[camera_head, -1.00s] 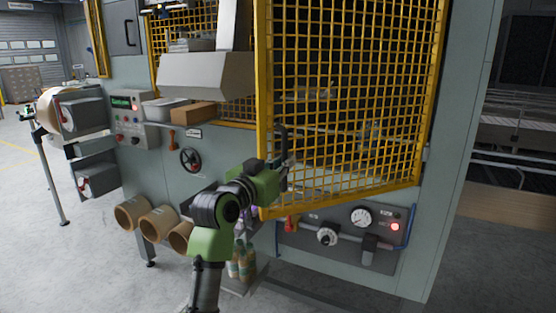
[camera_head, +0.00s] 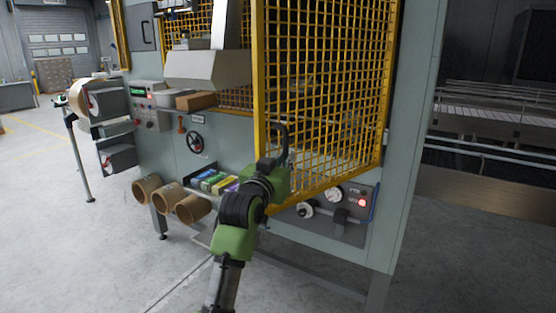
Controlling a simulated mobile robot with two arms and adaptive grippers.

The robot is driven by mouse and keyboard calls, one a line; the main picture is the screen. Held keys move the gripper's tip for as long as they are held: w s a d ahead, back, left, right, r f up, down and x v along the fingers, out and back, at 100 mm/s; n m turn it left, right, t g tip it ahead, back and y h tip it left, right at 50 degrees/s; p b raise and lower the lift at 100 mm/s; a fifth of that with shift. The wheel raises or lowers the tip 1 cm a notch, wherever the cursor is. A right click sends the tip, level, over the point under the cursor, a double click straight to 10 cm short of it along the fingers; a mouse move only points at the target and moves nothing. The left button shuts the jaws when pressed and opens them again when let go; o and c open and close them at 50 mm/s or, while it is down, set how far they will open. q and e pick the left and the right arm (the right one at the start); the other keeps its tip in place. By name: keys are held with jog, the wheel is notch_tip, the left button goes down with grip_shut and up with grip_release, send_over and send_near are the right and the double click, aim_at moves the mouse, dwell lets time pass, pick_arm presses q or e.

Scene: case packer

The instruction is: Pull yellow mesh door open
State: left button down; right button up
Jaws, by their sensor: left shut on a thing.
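The yellow mesh door (camera_head: 325,95) stands swung out from the grey machine (camera_head: 405,150), hinged on its right side, with its free left edge toward me. A dark upright handle (camera_head: 283,142) sits low near that free edge. My left gripper (camera_head: 280,165) is at the handle and shut on it; the fingertips are partly hidden by the green gripper body and wrist. My right gripper is not in view.
A gauge panel (camera_head: 334,195) with a red light is below the door. Cardboard tubes (camera_head: 192,208) and a tray of colored items (camera_head: 212,181) are at the lower left. A handwheel (camera_head: 195,142) is on the machine front. Open floor lies at the left.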

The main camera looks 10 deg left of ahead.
pick_arm(q)
jog(key=shift+s+d+r, duration=0.1)
jog(key=shift+d+r, duration=0.05)
jog(key=shift+r, duration=0.1)
jog(key=c, duration=2.1)
grip_release()
jog(key=shift+f, duration=0.1)
jog(key=shift+s+f, duration=0.1)
jog(key=s+a, duration=0.1)
jog(key=s, duration=1)
jog(key=shift+s+a, duration=0.35)
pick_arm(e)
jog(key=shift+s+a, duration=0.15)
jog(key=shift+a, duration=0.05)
